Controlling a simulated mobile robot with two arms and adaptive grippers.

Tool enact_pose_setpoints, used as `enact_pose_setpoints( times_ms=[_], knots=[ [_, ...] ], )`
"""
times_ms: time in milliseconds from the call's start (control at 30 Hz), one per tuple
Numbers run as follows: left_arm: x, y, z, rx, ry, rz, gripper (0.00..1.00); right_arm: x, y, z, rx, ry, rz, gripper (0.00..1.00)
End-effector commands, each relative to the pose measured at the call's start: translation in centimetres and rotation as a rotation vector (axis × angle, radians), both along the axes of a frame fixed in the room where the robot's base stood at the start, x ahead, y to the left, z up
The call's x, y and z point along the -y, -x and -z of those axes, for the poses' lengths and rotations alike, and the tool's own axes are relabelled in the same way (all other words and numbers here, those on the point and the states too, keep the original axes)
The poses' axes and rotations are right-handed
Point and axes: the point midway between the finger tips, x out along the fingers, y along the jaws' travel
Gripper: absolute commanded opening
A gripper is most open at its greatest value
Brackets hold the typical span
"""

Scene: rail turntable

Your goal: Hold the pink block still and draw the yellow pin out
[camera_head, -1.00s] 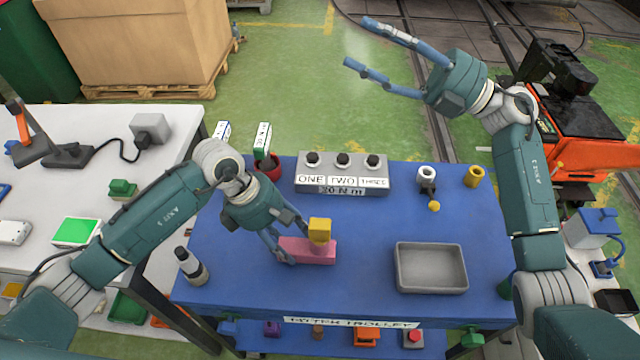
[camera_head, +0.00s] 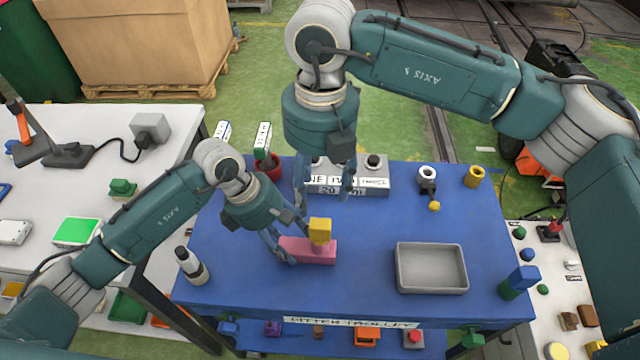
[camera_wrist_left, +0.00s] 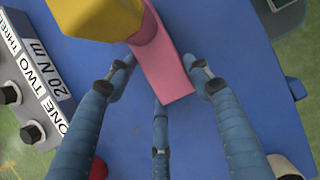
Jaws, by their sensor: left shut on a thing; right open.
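The pink block (camera_head: 318,257) lies on the blue trolley top (camera_head: 385,225). The yellow pin (camera_head: 320,230) stands up out of the block, its wide head on top. My left gripper (camera_head: 284,250) is shut on the left end of the block; in the left wrist view its fingers (camera_wrist_left: 162,78) flank the pink block (camera_wrist_left: 163,65), and the yellow pin (camera_wrist_left: 105,20) is at the top edge. My right gripper (camera_head: 325,195) is open and empty, fingers pointing down, above and behind the pin, apart from it.
A grey panel (camera_head: 378,183) with labelled knobs stands behind, partly hidden by my right gripper. A grey tray (camera_head: 431,287) lies to the right. A yellow ring-like part (camera_head: 474,176) is at the back right. A dark-capped bottle (camera_head: 190,265) stands at the left edge.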

Motion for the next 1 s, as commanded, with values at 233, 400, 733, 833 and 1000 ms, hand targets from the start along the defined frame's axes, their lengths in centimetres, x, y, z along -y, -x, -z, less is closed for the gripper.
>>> enact_pose_setpoints(
  times_ms=[233, 400, 733, 833, 1000],
  knots=[
    [0.0, 0.0, 0.0, 0.000, 0.000, 0.000, 0.04, 0.6, -0.1, 2.4, 0.011, 0.027, 0.004, 0.56],
    [0.0, 0.0, 0.0, 0.000, 0.000, 0.000, 0.04, 0.5, 0.0, 5.6, 0.009, 0.025, 0.003, 0.56],
    [0.0, 0.0, 0.0, 0.000, 0.000, 0.000, 0.04, 0.5, -0.1, 10.8, 0.010, 0.024, 0.004, 0.56],
    [0.0, 0.0, 0.0, 0.000, 0.000, 0.000, 0.04, 0.4, -0.1, 11.6, 0.011, 0.022, 0.004, 0.56],
    [0.0, 0.0, 0.0, 0.000, 0.000, 0.000, 0.04, 0.4, -0.1, 12.1, 0.012, 0.022, 0.003, 0.56]
  ],
)
